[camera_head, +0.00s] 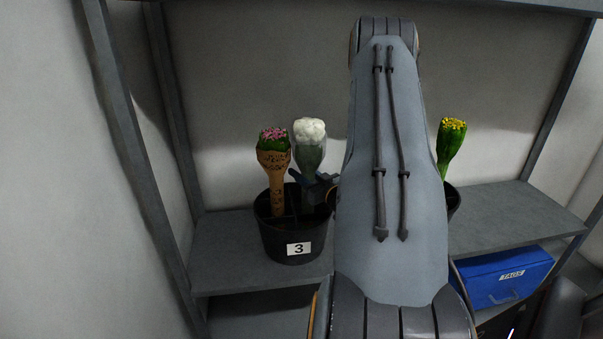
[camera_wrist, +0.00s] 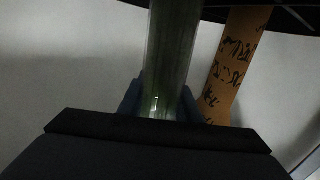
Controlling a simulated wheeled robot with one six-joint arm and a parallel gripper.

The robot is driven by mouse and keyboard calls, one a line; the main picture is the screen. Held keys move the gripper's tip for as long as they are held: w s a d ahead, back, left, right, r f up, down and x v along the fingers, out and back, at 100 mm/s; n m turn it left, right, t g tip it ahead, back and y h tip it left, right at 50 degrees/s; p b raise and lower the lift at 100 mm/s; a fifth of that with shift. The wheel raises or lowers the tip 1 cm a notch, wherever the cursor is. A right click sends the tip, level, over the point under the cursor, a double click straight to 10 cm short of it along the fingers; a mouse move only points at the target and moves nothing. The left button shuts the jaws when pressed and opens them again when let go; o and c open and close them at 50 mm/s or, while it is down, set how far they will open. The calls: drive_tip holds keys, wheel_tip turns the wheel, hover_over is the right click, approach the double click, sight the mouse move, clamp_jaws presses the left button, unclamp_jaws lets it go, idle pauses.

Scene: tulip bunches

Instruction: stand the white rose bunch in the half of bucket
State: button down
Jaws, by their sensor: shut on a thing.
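The white rose bunch (camera_head: 310,140), in a clear sleeve with green stems, is upright in the black bucket (camera_head: 290,247) labelled 3. In the head view it stands in the right part of the bucket, beside the pink bunch. My gripper (camera_head: 318,185) is shut on its sleeve from the right. In the wrist view the green stems (camera_wrist: 171,55) run between the fingers of my gripper (camera_wrist: 160,105). A divider shows inside the bucket. The foot of the bunch is hidden, so I cannot tell whether it touches the bucket floor.
A pink bunch in a brown printed wrap (camera_head: 275,170) stands in the bucket's left part; its wrap (camera_wrist: 232,65) is close by in the wrist view. A yellow bunch (camera_head: 451,145) stands in another bucket, mostly behind my arm. A blue box (camera_head: 503,277) sits below the grey shelf (camera_head: 222,262).

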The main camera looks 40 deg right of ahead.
drive_tip(key=c, duration=1.3)
unclamp_jaws()
drive_tip(key=s, duration=0.8)
drive_tip(key=s+a, duration=0.1)
drive_tip(key=s, duration=0.3)
drive_tip(key=shift+r, duration=0.1)
